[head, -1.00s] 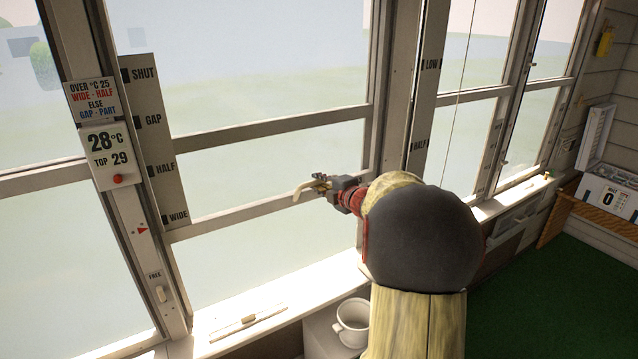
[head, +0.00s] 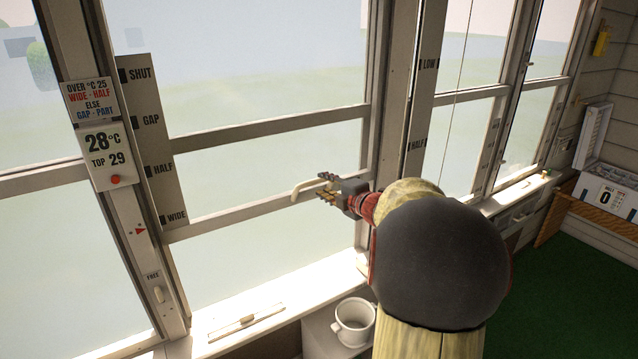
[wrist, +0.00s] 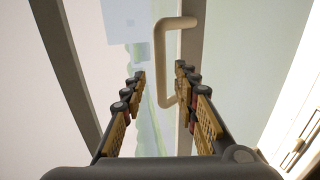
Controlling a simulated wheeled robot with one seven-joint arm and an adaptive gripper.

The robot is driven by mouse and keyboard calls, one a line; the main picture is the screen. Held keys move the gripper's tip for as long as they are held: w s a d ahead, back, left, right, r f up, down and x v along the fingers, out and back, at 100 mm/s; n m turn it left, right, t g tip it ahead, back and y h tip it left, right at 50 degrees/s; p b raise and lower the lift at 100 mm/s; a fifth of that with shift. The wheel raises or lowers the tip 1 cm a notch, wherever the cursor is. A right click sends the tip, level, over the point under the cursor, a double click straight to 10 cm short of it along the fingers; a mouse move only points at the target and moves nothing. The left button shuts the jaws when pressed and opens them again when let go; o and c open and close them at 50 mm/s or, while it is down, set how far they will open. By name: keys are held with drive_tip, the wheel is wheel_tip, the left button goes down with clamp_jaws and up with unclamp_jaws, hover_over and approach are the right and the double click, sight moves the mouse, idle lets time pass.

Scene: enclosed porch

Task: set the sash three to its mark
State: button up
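The sash's lower rail (head: 240,214) crosses the middle window, its left end just below the WIDE mark of a grey scale strip (head: 150,140) reading SHUT, GAP, HALF, WIDE. A red triangle (head: 140,231) is on the post left of the strip. A cream, bowed handle (head: 300,188) stands out from the rail; it also shows in the wrist view (wrist: 159,60). My gripper (head: 325,187) is open at the handle. In the wrist view its fingers (wrist: 160,84) are apart, with the handle's near end by the right finger; contact cannot be told. No sash number is readable.
A sign (head: 90,99) reads over 25 °C wide-half, else gap-part. The display (head: 104,158) reads 28 °C, top 29. A latch marked FREE (head: 158,294) is lower on the post. Another window with LOW and HALF marks is right.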

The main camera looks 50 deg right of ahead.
drive_tip(key=v, duration=0.7)
drive_tip(key=shift+f, duration=0.1)
idle(0.4)
drive_tip(key=s+d+f+m+g+h, duration=0.5)
drive_tip(key=s+d+f+m+g, duration=0.3)
drive_tip(key=s+m, duration=0.35)
drive_tip(key=s+a+f+m+g, duration=0.2)
drive_tip(key=s+a+m+g, duration=0.1)
drive_tip(key=a+m, duration=0.25)
drive_tip(key=a+f+n+y+b, duration=0.1)
drive_tip(key=a+y, duration=0.4)
drive_tip(key=a, duration=1.8)
drive_tip(key=a+f+n+t+y+b, duration=0.1)
drive_tip(key=a+y, duration=0.3)
drive_tip(key=a, duration=2)
drive_tip(key=shift+s+n+t+y+b, duration=0.3)
drive_tip(key=shift+y+b, duration=0.1)
drive_tip(key=shift+b, duration=0.4)
